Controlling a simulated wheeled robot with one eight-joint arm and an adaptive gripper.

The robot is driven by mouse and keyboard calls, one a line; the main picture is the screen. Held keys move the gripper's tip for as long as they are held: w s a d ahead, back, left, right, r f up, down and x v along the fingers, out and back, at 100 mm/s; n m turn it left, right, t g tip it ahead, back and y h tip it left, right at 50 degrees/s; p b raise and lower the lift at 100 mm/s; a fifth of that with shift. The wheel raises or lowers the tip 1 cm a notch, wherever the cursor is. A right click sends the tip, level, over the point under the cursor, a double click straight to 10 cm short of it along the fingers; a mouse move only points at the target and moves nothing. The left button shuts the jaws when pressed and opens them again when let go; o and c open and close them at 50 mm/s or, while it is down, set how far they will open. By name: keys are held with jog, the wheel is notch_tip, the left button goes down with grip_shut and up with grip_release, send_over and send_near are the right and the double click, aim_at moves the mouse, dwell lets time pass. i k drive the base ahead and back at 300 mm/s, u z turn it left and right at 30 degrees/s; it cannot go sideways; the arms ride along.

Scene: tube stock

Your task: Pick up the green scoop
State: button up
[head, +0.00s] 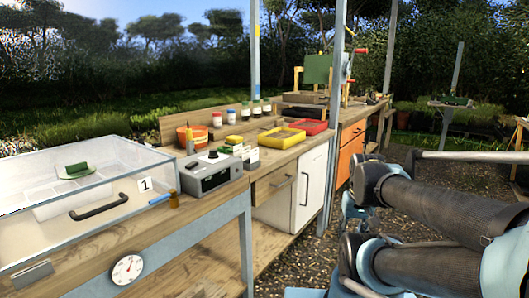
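A small green object (77,169) lies on a pale dish inside a clear-walled case (140,160) at the left. It may be the green scoop, but it is too small to be sure of its shape. The case has a dark handle (99,207) on its front and a label "1" (145,184). My arm's dark and light-blue links fill the lower right, well apart from the case. I cannot make out my gripper's fingers in this view.
A grey device (213,172), an orange pot (192,136), yellow (281,138) and red (304,127) trays and several small jars stand on the wooden bench (200,213). A round dial (127,268) is at its front. Blue-grey posts rise along the bench. Gravel ground (290,262) lies open before it.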

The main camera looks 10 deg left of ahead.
aim_at(232, 152)
jog(key=z, duration=2)
jog(key=k, duration=1.4)
jog(key=u, duration=1.2)
jog(key=i, duration=1)
jog(key=z, duration=0.05)
